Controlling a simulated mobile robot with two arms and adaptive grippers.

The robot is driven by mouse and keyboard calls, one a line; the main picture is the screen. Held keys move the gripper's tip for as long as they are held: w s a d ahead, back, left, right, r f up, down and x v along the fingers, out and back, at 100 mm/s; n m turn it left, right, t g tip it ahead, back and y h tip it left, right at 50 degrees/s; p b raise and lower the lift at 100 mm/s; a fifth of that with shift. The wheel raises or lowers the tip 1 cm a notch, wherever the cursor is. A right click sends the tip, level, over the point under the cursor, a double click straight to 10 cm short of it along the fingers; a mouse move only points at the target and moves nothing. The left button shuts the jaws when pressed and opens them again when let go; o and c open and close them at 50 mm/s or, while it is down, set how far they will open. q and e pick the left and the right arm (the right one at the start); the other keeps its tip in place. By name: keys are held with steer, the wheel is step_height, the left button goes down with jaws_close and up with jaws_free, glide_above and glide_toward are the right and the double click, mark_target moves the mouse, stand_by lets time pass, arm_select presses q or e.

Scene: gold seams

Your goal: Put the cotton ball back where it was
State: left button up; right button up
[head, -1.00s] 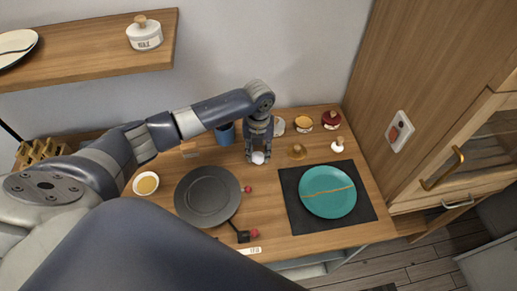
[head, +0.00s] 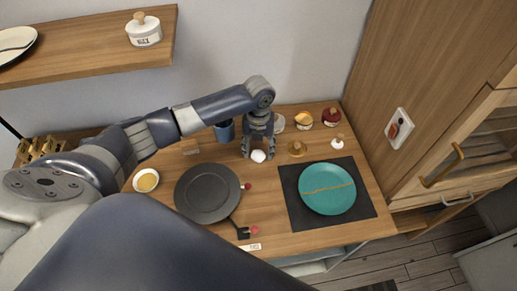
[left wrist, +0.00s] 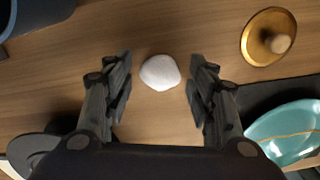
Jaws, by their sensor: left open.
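The white cotton ball (head: 258,156) rests on the wooden table near its back middle. In the left wrist view the cotton ball (left wrist: 160,72) lies between and just beyond the fingertips, with wood showing on both sides of it. My left gripper (head: 259,154) is open above the table, its fingers pointing down around the cotton ball. The left wrist view shows the open fingers (left wrist: 160,80) apart from it. My right gripper is not in view.
A teal plate with a gold seam (head: 327,200) sits on a dark mat (head: 293,214). A dark plate (head: 207,193) lies left. A brass-coloured lidded piece (head: 297,149), small jars (head: 303,120) and a blue cup (head: 224,132) stand near the gripper.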

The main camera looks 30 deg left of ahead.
mark_target(259, 151)
arm_select(q)
step_height(259, 151, up, 11)
steer(key=b, duration=0.2)
steer(key=shift+r, duration=0.2)
stand_by(0.4)
